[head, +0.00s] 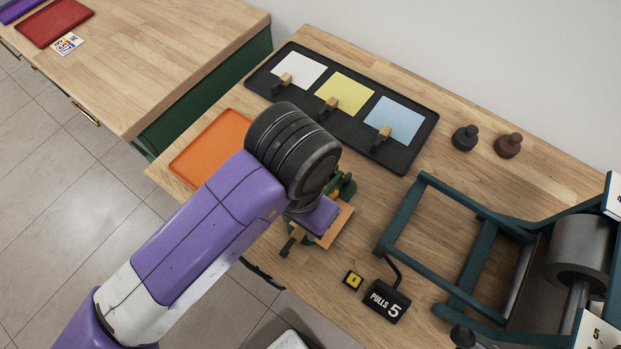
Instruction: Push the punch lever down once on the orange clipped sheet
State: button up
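The orange sheet (337,227) lies on the wooden table, partly covered by my arm. A dark clip with a wooden part (291,241) is at its lower left edge. A green punch (346,186) shows only in part behind my wrist, at the sheet's upper end; its lever cannot be made out clearly. My gripper (318,214) is over the sheet and punch, mostly hidden by my arm. Its fingertips do not show, so I cannot tell whether it is open, shut or touching the lever.
A black tray (410,158) holds white, yellow and blue sheets with clips. An orange tray (193,160) is left. A green-framed roller press (470,257) stands right. Two stamps (465,138) stand behind.

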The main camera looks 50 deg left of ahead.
jog(key=shift+f, duration=0.35)
jog(key=shift+r+p, duration=0.5)
jog(key=shift+r, duration=0.15)
dwell(0.4)
jog(key=o, duration=1.7)
jog(key=shift+o, duration=0.2)
jog(key=s+d+r+p, duration=0.1)
jog(key=s+r+p, duration=0.4)
jog(key=r, duration=0.3)
jog(key=shift+s+d+p, duration=0.2)
jog(key=shift+s+p, duration=0.2)
jog(key=shift+p, duration=0.15)
